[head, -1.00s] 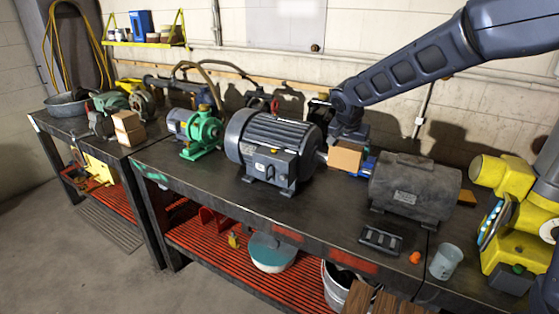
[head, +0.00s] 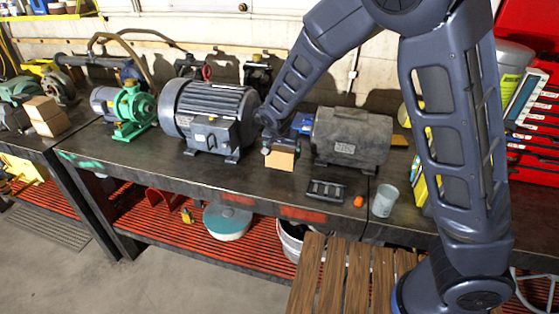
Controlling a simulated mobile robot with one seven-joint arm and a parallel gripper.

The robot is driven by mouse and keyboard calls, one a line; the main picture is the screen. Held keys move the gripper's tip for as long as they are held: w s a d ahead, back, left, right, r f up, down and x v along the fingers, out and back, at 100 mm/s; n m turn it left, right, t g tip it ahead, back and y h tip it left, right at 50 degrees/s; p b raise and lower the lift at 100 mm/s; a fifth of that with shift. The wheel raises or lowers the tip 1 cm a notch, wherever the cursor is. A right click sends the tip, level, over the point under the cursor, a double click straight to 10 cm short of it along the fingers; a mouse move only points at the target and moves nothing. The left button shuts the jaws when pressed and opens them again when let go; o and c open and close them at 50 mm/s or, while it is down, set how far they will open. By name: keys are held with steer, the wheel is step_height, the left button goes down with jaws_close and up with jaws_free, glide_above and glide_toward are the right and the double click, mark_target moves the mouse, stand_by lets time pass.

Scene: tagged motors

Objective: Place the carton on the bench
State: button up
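A small tan carton (head: 280,159) is at my gripper (head: 272,148), in front of the gap between the large blue-grey motor and the dark grey motor. My gripper is shut on the carton from above and behind; its fingertips are mostly hidden. The carton is low over the bench (head: 215,176), near its top surface. I cannot tell whether its underside touches the bench.
The blue-grey motor (head: 212,115) stands left of the carton and the dark grey motor (head: 352,138) right of it. A black tray (head: 326,190), an orange thing (head: 358,201) and a pale cup (head: 384,201) lie to the right. The bench front below the carton is clear.

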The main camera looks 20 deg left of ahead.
steer(key=shift+f, duration=2.25)
steer(key=shift+f, duration=0.2)
steer(key=o, duration=0.8)
steer(key=shift+r, duration=0.15)
steer(key=v, duration=1.2)
steer(key=shift+r, duration=0.1)
